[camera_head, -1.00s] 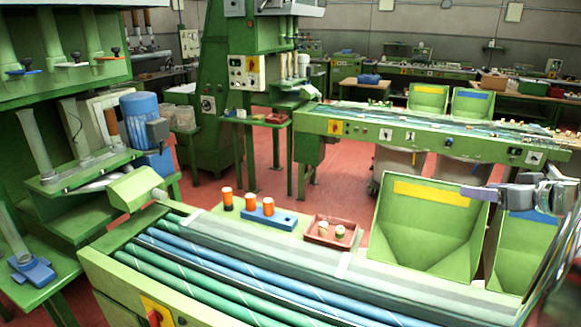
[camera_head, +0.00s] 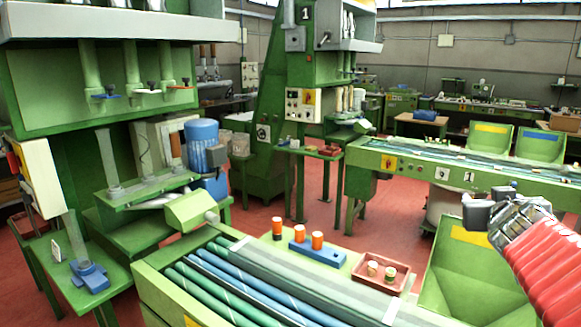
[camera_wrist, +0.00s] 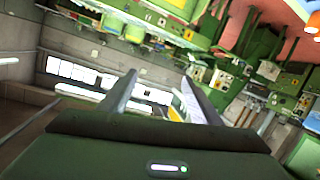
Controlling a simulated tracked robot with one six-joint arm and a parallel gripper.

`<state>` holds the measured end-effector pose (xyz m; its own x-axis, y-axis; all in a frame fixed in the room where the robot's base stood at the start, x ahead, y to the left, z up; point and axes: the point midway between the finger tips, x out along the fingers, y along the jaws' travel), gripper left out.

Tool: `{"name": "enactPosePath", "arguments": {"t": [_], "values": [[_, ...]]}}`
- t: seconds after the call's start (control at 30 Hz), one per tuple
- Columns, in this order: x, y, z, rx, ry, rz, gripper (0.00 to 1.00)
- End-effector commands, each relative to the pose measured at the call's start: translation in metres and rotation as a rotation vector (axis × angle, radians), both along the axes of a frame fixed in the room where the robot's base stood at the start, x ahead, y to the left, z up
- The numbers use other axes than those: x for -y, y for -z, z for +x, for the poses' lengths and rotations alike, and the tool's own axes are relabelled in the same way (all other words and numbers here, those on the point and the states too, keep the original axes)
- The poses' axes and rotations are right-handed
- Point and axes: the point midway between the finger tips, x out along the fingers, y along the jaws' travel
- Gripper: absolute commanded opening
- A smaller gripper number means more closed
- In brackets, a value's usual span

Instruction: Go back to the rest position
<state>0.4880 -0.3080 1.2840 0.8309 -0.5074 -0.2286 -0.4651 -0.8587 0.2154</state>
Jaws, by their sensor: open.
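My gripper (camera_head: 476,211) shows at the right of the head view, raised above a green bin (camera_head: 470,285) with a yellow label. Part of my arm with a red sleeve runs from it to the right edge. In the wrist view my gripper (camera_wrist: 160,77) has two dark fingers standing apart with nothing between them. Orange-topped cork stoppers (camera_head: 317,240) stand on and beside a blue block (camera_head: 318,254) behind the rollers. A reddish tray (camera_head: 383,285) right of them holds two pale stoppers (camera_head: 373,268).
A green roller conveyor (camera_head: 165,265) fills the front. A green machine with a blue motor (camera_head: 201,140) stands at left. A second conveyor (camera_head: 450,172) is farther back at right. Red floor (camera_head: 320,205) is open between them. The wrist view is tilted, showing windows and machines.

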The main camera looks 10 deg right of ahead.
Motion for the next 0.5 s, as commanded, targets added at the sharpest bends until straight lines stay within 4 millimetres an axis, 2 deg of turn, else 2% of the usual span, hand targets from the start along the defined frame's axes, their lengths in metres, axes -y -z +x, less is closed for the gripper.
{"name": "enactPosePath", "arguments": {"t": [0.03, 0.23, 0.37, 0.5], "values": [[-0.017, 0.005, -0.004, -0.017, 0.004, 0.013, 0.58], [-0.074, 0.043, -0.031, -0.139, 0.024, 0.098, 0.58], [-0.118, 0.076, -0.054, -0.249, -0.001, 0.163, 0.58], [-0.171, 0.115, -0.085, -0.387, -0.065, 0.239, 0.58]]}}
